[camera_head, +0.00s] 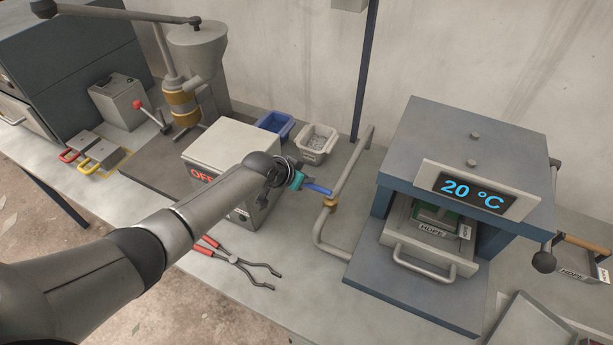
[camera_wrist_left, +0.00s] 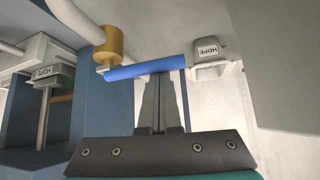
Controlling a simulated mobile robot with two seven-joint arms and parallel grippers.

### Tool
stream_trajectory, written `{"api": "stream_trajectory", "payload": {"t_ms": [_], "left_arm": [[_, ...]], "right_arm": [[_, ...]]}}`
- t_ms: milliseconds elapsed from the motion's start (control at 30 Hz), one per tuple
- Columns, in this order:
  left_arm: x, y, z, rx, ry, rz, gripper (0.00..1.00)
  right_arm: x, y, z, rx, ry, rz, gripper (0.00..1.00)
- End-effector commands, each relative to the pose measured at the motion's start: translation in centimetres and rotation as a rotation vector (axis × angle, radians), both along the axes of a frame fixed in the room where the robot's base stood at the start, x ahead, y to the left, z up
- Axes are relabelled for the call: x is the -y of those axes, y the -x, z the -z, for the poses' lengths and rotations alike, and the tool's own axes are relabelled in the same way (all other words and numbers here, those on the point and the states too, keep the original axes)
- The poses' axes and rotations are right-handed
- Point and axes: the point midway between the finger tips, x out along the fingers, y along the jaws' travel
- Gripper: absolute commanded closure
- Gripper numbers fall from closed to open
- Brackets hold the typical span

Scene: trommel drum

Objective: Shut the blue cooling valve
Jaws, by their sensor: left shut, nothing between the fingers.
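The cooling valve has a blue lever handle (camera_head: 319,189) and a brass body (camera_head: 330,201) on a grey pipe (camera_head: 351,165). The handle points left from the body, crosswise to the pipe. My left gripper (camera_head: 300,182) is at the handle's free end, its fingers partly hidden by my wrist. In the left wrist view, the fingers (camera_wrist_left: 160,80) are shut together and empty. Their tips are right by the blue handle (camera_wrist_left: 147,67), toward the end away from the brass body (camera_wrist_left: 111,42). I cannot tell if they touch it. My right gripper is not in view.
A box with a red "OFF" display (camera_head: 228,140) stands left of the valve, close to my wrist. A blue press reading "20 °C" (camera_head: 470,191) stands at the right. Red-handled tongs (camera_head: 238,262) lie in front. Blue (camera_head: 274,124) and white bins (camera_head: 316,143) stand behind.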

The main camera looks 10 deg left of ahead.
Motion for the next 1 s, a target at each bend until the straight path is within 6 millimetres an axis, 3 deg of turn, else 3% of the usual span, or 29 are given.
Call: {"api": "stream_trajectory", "payload": {"t_ms": [267,1000], "left_arm": [[-0.5,0.9,-1.0,-0.002,-0.001,0.000,1.00],[-3.5,7.2,-8.5,0.000,-0.003,0.002,1.00]], "right_arm": [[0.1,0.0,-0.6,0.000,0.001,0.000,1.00],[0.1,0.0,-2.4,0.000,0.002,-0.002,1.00]]}}
